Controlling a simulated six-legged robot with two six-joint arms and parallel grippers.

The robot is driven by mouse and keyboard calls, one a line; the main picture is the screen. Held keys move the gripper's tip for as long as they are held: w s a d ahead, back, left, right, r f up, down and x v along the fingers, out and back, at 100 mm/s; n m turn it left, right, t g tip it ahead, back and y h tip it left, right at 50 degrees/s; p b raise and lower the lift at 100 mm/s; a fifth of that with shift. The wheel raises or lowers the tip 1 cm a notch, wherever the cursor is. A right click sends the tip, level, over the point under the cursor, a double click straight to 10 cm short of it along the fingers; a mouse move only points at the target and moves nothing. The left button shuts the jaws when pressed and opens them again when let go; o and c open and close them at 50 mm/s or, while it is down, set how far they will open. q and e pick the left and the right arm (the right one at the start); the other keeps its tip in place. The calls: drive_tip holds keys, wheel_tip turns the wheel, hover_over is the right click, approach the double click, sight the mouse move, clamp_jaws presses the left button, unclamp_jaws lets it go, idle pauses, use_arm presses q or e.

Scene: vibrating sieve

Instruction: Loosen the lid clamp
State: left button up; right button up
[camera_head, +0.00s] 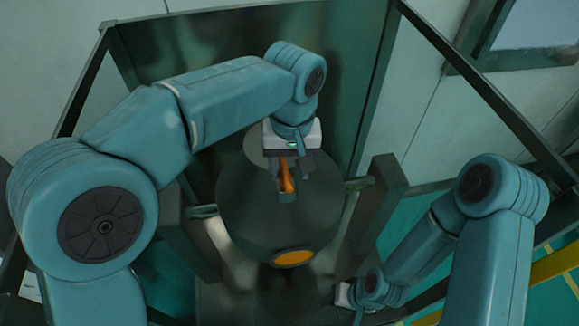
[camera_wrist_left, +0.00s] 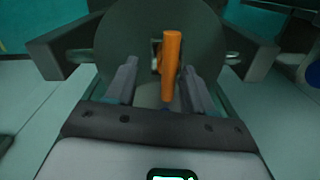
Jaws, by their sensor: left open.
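The lid clamp is an orange handle (camera_head: 287,177) on top of the dark round sieve body (camera_head: 262,218). In the left wrist view the orange handle (camera_wrist_left: 171,62) stands up from the round dark lid (camera_wrist_left: 215,45). My left gripper (camera_head: 289,186) is over the top of the sieve with its fingers open. In the left wrist view the fingers of my left gripper (camera_wrist_left: 159,72) are on either side of the handle, with visible gaps. My right gripper (camera_head: 350,305) is low at the bottom right, away from the clamp; its fingers are hardly visible.
Dark support posts (camera_head: 376,205) stand on both sides of the sieve body. A dark green panel (camera_head: 235,45) and frame bars rise behind it. An orange round cap (camera_head: 293,258) is on the front of the body. A yellow rail (camera_head: 555,265) is at the far right.

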use_arm(q)
drive_tip(key=shift+s+a, duration=0.3)
drive_tip(key=shift+s, duration=0.2)
drive_tip(key=shift+s+a, duration=0.3)
drive_tip(key=shift+s, duration=0.2)
drive_tip(key=shift+w+d+f, duration=0.2)
drive_tip(key=shift+w+d, duration=0.05)
drive_tip(key=shift+w, duration=0.15)
drive_tip(key=shift+w+d+f, duration=0.2)
drive_tip(key=shift+w, duration=0.2)
drive_tip(key=shift+c, duration=1.2)
drive_tip(key=shift+w, duration=0.15)
drive_tip(key=c, duration=0.6)
drive_tip(key=shift+s+a, duration=0.25)
drive_tip(key=shift+a, duration=0.05)
clamp_jaws()
drive_tip(key=shift+s+r, duration=0.15)
drive_tip(key=shift+s, duration=0.05)
drive_tip(key=shift+d, duration=0.15)
use_arm(e)
drive_tip(key=shift+s+a+r, duration=0.25)
drive_tip(key=shift+s+a, duration=0.05)
drive_tip(key=shift+s, duration=0.15)
